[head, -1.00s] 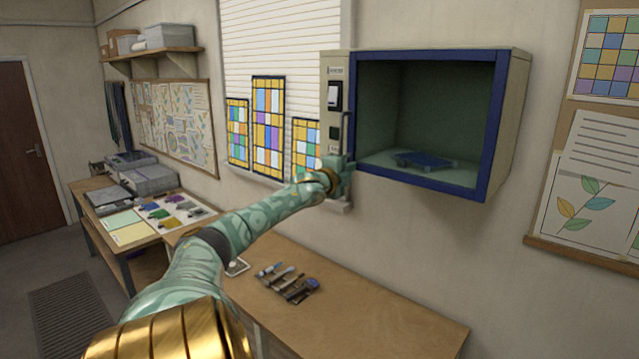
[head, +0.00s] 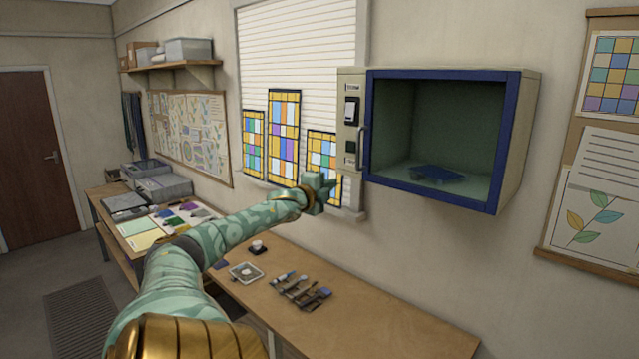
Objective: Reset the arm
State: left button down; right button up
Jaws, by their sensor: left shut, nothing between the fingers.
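My left gripper (head: 321,192) is shut and empty. It is at the end of my left arm, which reaches in from the bottom left over the workbench. The gripper is in front of the lower window area, left of and below the wall cabinet (head: 528,140). It appears apart from the cabinet's handle (head: 362,147). The cabinet has a blue frame and a dark interior with a small blue object (head: 437,174) on its floor. My right gripper is not in view.
The wooden workbench (head: 400,310) holds several tools (head: 300,290), a small tray (head: 246,272) and a small white item (head: 257,245). Stained-glass panels (head: 284,135) stand by the window. A side table with grey boxes (head: 165,187) is at left. The bench's right part is clear.

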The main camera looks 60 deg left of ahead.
pick_arm(q)
jog(key=shift+s+a+p, duration=0.2)
jog(key=shift+s+a, duration=0.15)
jog(key=shift+s, duration=0.2)
jog(key=shift+s+a+p, duration=0.15)
jog(key=shift+s+a, duration=0.15)
jog(key=shift+s, duration=0.25)
